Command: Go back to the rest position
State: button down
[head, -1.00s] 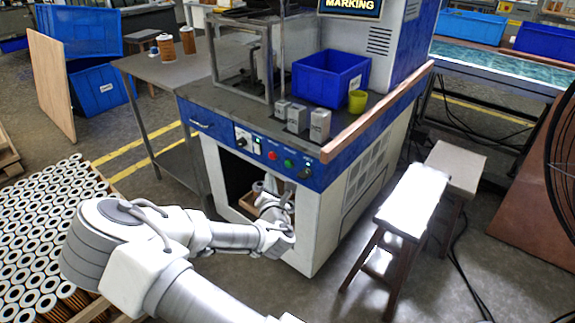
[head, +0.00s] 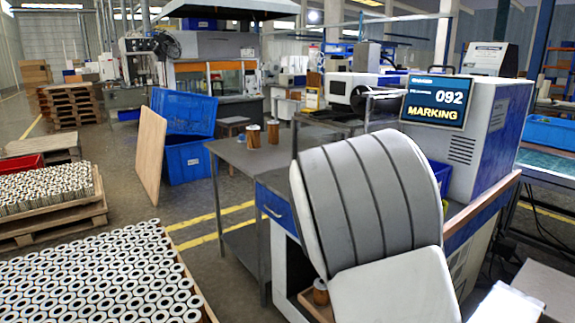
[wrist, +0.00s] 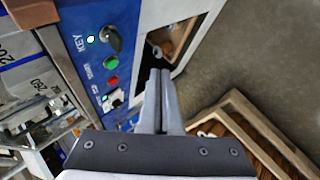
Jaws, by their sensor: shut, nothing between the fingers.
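My gripper (wrist: 158,98) shows in the wrist view with its two grey fingers together and nothing between them. It is outside the marking machine, over the front by the lower compartment (wrist: 178,30). In that opening a brown wooden tray (wrist: 181,38) shows in part, with a small round end beside it that may be a cartridge. In the head view a brown cartridge (head: 320,291) stands in the tray (head: 308,305) at the compartment. My own arm covers much of the machine there, and the gripper is not seen in that view.
White-topped cartridges (head: 100,280) fill a pallet at lower left. Two brown cartridges (head: 253,136) stand on the grey side table (head: 240,157). Blue crates (head: 187,157) and a leaning board (head: 150,155) are behind. The wrist view shows a wooden pallet edge (wrist: 268,133) on the right.

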jog(key=s+a+r+m+g+y, duration=0.1)
jog(key=s+r+m, duration=0.5)
jog(key=s+r, duration=0.55)
jog(key=s+a+r+m+g+y, duration=0.15)
jog(key=s+r+m, duration=0.35)
jog(key=s+r, duration=0.65)
jog(key=s+r+p, duration=0.3)
jog(key=r+p, duration=1.5)
jog(key=p, duration=0.2)
jog(key=shift+d+p, duration=0.35)
jog(key=shift+d, duration=0.1)
jog(key=shift+f+g, duration=0.1)
jog(key=shift+g, duration=0.15)
